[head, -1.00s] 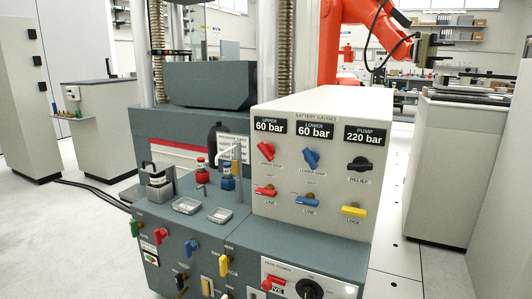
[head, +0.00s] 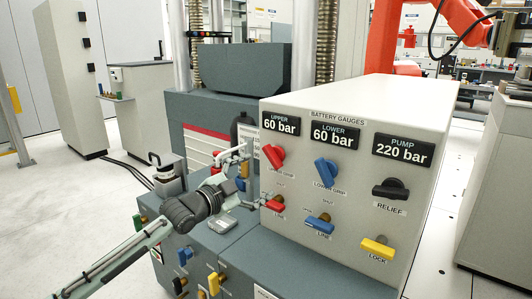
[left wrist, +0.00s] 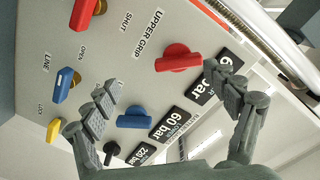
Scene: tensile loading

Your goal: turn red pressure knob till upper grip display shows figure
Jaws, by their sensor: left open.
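The red pressure knob (head: 274,157) is on the front of the pale gauge box, below the upper grip display (head: 281,123), which reads 60 bar. In the left wrist view, the red knob (left wrist: 178,57) is between and beyond the fingertips, apart from them. My left gripper (head: 252,178) is open and empty, just left of the panel front. In the left wrist view, one finger of my left gripper (left wrist: 160,85) partly covers the upper display (left wrist: 200,92). My right gripper is not in view.
Close by are the red line valve (head: 275,203), blue lower grip knob (head: 325,173), blue line valve (head: 318,224), black relief knob (head: 391,189) and yellow lock lever (head: 377,249). The lower display (head: 335,135) reads 60 bar and the pump display (head: 403,149) 220 bar.

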